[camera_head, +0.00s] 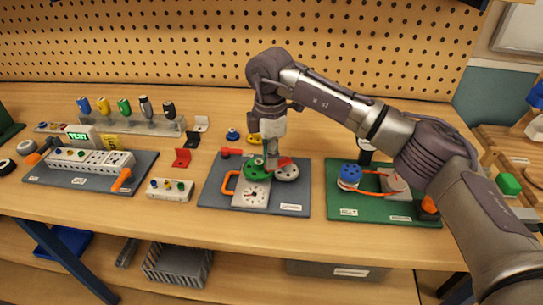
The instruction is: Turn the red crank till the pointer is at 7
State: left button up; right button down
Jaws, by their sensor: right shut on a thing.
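My right gripper (271,163) points down over the gear board (212,198) in the middle of the bench. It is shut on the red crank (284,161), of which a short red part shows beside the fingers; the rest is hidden. A green gear (252,168) lies just left of the fingers and a grey-white gear (288,174) just right. A white dial plate (250,195) with a dark pointer sits in front of the green gear. The number under the pointer is too small to read. My left gripper is not in view.
A green belt board (372,213) with a blue pulley (349,175) stands close on the right, below my right arm. An orange handle (229,183) rises at the gear board's left. A white socket block (171,189) and a grey board (60,180) lie further left.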

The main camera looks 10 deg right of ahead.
jog(key=shift+w+r, duration=0.1)
jog(key=shift+r, duration=0.05)
dwell(0.3)
jog(key=c, duration=1)
grip_release()
notch_tip(320, 180, up, 12)
